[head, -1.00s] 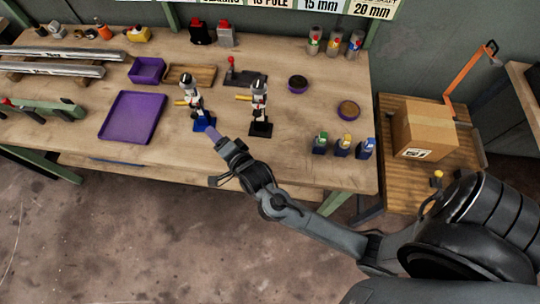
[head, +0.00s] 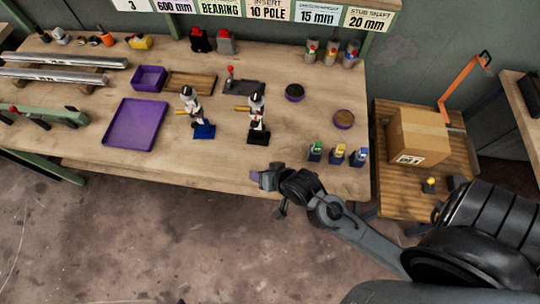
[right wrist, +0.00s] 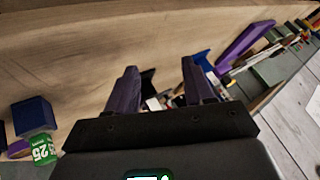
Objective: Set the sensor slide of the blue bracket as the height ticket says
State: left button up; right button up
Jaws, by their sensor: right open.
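The blue bracket stands upright on the bench, with a blue base (head: 204,131) and a white and black upper part (head: 189,101). A wooden-coloured piece sticks out to its left. A similar bracket with a black base (head: 257,138) stands to its right. A blue part (right wrist: 201,58) shows behind the right finger. A card reads 15 mm (head: 317,14); its small heading is unclear. My left gripper is out of view.
A purple tray (head: 135,123) lies left of the blue bracket. A cardboard box (head: 417,138) sits on a side table. The bench front centre is clear.

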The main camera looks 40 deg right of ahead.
jog(key=shift+s+d, duration=0.15)
jog(key=shift+s, duration=0.25)
